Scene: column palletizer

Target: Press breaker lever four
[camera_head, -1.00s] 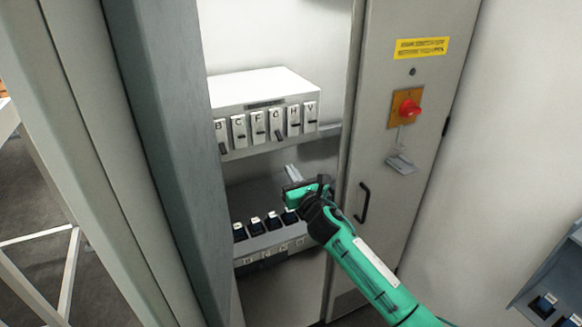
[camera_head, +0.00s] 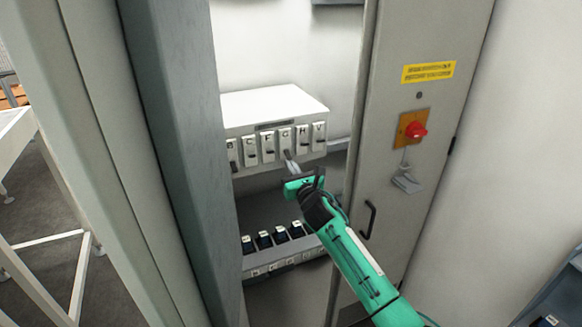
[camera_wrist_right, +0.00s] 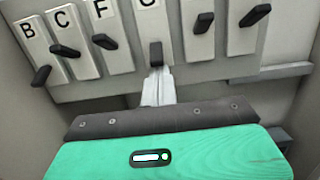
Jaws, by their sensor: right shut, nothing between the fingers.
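A white breaker box (camera_head: 270,104) stands on a shelf in the cabinet, with a row of lettered switches B, C, F, G, H and V on its front. Breaker lever four, the dark lever under G (camera_wrist_right: 156,53), points down in the right wrist view. My right gripper (camera_head: 290,164) is shut and empty. Its fingertips (camera_wrist_right: 158,80) are directly below the G lever, at its lower end; I cannot tell whether they touch. The levers of F (camera_wrist_right: 104,41) and H (camera_wrist_right: 204,22) lie to either side, clear of the fingers. My left gripper is not in view.
Below, a lower shelf holds a row of dark blocks (camera_head: 265,240) with white tops. The cabinet door (camera_head: 408,150), with a red rotary switch (camera_head: 415,130) and a black handle (camera_head: 370,219), stands to the right. A grey cabinet side (camera_head: 178,150) bounds the left.

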